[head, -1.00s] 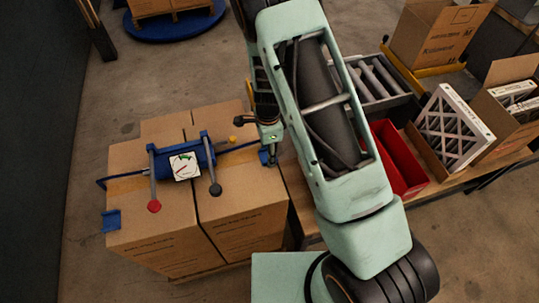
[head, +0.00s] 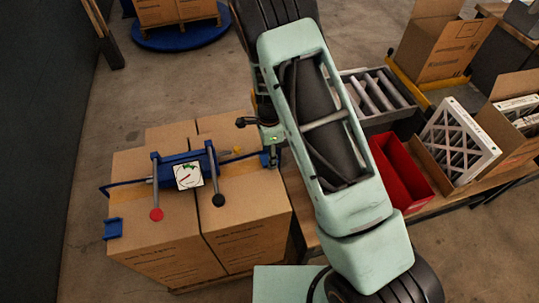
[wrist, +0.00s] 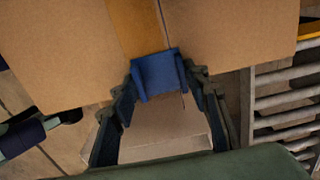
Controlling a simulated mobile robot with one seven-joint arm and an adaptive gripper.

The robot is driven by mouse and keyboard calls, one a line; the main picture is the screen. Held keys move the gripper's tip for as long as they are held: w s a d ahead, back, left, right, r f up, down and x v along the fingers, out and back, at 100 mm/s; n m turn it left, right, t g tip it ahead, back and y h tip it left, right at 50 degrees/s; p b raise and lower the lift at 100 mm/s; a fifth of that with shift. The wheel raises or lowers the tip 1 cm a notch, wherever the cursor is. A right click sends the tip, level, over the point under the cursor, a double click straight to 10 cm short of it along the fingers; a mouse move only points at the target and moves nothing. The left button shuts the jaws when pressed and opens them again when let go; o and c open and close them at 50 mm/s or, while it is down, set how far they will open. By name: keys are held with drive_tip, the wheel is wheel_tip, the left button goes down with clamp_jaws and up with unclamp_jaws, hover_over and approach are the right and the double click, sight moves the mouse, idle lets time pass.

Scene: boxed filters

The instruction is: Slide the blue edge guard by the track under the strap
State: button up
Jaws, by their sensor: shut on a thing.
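The blue edge guard by the track (wrist: 158,75) sits at the box edge in the wrist view, between the two dark fingers of my gripper (wrist: 160,100), which is shut on it. In the head view my gripper (head: 271,152) is at the right edge of the boxes, and my arm hides much of that side. The blue strap (head: 125,186) crosses the box tops through a blue tensioner (head: 180,160) with a white dial. I cannot tell whether the held guard is under the strap. A second blue edge guard (head: 113,229) is at the left front edge.
The strapped cardboard boxes (head: 245,195) stand left of my arm. To the right are a roller track (head: 380,90), a red bin (head: 402,175), a white-framed filter (head: 460,140) and open cartons (head: 440,45).

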drive_tip(key=shift+w+a, duration=0.25)
drive_tip(key=shift+w, duration=0.75)
drive_tip(key=o, duration=1.2)
drive_tip(key=shift+r, duration=0.1)
wheel_tip(320, 180, up, 12)
drive_tip(key=shift+f, duration=0.1)
